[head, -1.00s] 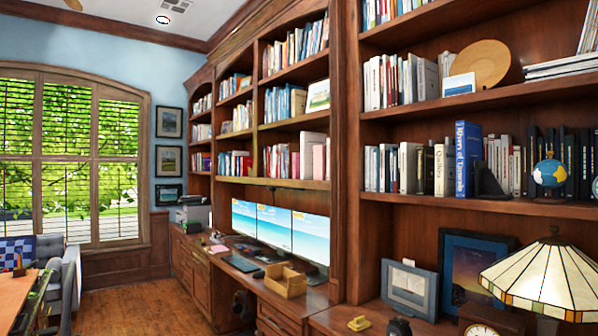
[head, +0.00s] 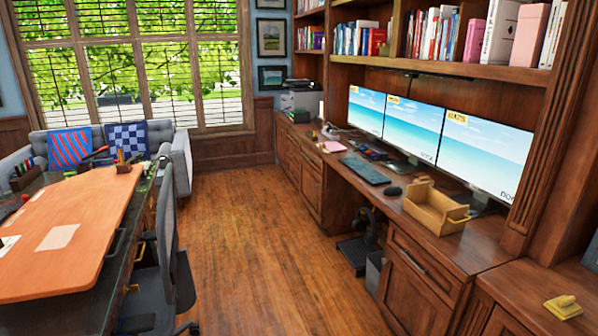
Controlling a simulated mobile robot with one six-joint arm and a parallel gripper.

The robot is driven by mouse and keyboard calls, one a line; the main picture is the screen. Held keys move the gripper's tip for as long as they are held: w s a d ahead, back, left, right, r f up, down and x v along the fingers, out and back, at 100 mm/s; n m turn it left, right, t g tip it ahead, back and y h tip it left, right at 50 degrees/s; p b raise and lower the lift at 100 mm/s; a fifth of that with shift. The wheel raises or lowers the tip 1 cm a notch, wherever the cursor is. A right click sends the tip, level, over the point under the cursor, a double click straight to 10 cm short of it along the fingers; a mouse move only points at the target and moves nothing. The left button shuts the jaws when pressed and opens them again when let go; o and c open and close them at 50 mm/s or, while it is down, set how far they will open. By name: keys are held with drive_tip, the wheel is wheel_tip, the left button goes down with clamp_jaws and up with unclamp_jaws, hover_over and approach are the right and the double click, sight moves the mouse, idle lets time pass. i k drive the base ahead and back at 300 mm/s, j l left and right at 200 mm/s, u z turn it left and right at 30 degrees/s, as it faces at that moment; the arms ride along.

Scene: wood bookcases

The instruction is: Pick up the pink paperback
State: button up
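A light pink book (head: 530,35) stands upright on the shelf above the monitors, at the upper right, next to a white volume (head: 499,33). A small flat pink item (head: 333,147) lies on the desk left of the keyboard; it is too small to tell whether it is a book. My gripper is not in view.
A wooden floor aisle (head: 230,230) runs clear between the bookcase desk and the orange-topped table (head: 75,225). A grey chair (head: 160,265) stands at the aisle's left. Monitors (head: 410,129), a keyboard (head: 365,170) and a wooden box (head: 435,207) occupy the desk.

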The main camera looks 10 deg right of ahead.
sight(477, 27)
drive_tip(key=i, duration=2.4)
drive_tip(key=l+z, duration=0.05)
drive_tip(key=l, duration=0.1)
